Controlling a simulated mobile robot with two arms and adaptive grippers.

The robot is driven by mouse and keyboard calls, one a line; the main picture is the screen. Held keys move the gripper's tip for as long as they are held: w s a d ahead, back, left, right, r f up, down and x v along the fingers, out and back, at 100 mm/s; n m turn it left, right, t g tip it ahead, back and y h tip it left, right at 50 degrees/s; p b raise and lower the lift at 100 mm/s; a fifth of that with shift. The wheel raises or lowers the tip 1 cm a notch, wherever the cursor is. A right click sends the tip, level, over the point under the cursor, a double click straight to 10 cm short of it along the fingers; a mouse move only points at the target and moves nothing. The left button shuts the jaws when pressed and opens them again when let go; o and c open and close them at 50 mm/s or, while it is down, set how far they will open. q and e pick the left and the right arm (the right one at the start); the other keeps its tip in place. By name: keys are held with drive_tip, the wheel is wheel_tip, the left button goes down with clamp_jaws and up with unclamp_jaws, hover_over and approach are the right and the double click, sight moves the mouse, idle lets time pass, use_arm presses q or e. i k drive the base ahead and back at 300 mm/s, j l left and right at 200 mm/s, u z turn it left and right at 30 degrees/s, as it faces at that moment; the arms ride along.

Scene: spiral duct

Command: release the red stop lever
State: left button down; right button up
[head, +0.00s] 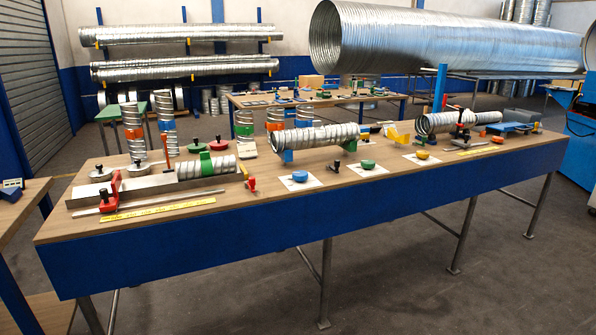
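Several red parts show on the long workbench (300,216), and I cannot tell for certain which is the stop lever. Another red bar (452,107) shows near the duct at the right end. Neither of my grippers is in view.
A longer duct (315,137) rests on blue and green supports mid-bench. A yellow rule (157,211) lies at front left. Open floor (420,280) lies before the bench; a large duct (440,40) is behind.

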sight(251, 184)
drive_tip(key=i+j+z, duration=1)
drive_tip(key=k+j, duration=0.05)
drive_tip(key=j, duration=0.05)
